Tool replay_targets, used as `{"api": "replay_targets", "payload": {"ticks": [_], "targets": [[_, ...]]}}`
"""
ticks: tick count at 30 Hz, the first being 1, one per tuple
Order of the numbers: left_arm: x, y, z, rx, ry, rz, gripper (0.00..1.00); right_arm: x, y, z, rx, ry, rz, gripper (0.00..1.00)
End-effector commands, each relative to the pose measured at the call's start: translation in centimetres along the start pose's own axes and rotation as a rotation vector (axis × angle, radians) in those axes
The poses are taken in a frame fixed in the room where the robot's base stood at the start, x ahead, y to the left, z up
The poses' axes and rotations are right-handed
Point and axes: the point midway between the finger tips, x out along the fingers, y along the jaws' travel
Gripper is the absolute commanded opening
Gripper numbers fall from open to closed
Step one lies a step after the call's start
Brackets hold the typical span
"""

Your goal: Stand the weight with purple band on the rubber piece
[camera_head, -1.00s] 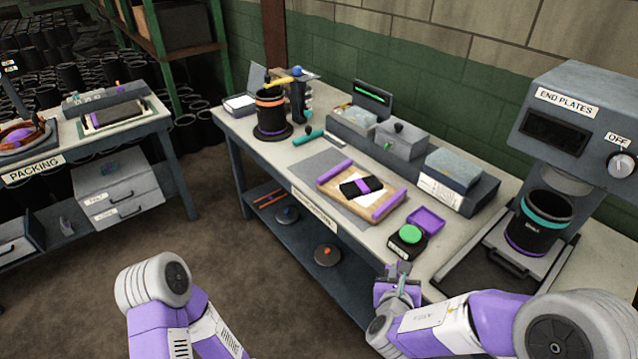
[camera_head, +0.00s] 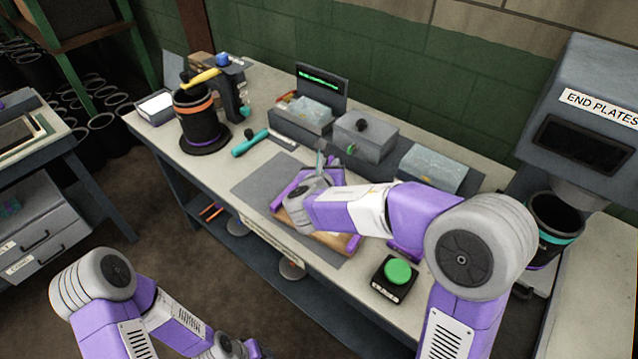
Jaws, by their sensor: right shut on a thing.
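My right gripper (camera_head: 318,174) is over the wooden tray (camera_head: 330,238) with purple rails on the bench. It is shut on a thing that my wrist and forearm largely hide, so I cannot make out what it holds. The black piece with a purple band that lay in the tray earlier is hidden behind my arm now. I cannot separate the weight from the rubber piece in this view. My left gripper (camera_head: 240,348) is only partly in view at the bottom edge, and its jaws cannot be read.
A green button box (camera_head: 394,278) stands right of the tray. A black cylinder with an orange band (camera_head: 198,118) is at the bench's left. Grey boxes (camera_head: 366,138) line the back. The END PLATES machine (camera_head: 585,130) is at right. A teal tool (camera_head: 250,143) lies behind the grey mat (camera_head: 262,178).

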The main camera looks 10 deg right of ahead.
Motion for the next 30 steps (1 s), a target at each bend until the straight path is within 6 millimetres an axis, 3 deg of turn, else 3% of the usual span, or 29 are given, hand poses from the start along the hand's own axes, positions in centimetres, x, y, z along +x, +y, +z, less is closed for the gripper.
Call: {"api": "replay_targets", "payload": {"ticks": [3, 10, 19, 25, 30], "targets": [[0.2, -0.1, 0.1, 0.0, -0.001, 0.0, 0.51, 0.1, 0.3, 0.3, 0.007, -0.001, -0.001, 0.0], [1.7, -0.7, 0.0, -0.001, -0.002, 0.0, 0.51, 1.5, 1.0, -2.9, 0.005, 0.002, -0.001, 0.0], [2.5, -0.9, 0.0, -0.001, -0.002, 0.0, 0.51, 2.2, 1.4, -4.8, 0.006, 0.0, -0.001, 0.0], [3.8, -1.4, -0.1, 0.0, -0.001, 0.0, 0.51, 3.4, 2.0, -7.7, 0.006, 0.001, -0.002, 0.0], [4.0, -1.5, -0.1, 0.0, -0.001, 0.0, 0.51, 3.7, 2.2, -8.4, 0.008, -0.001, 0.0, 0.0]]}}
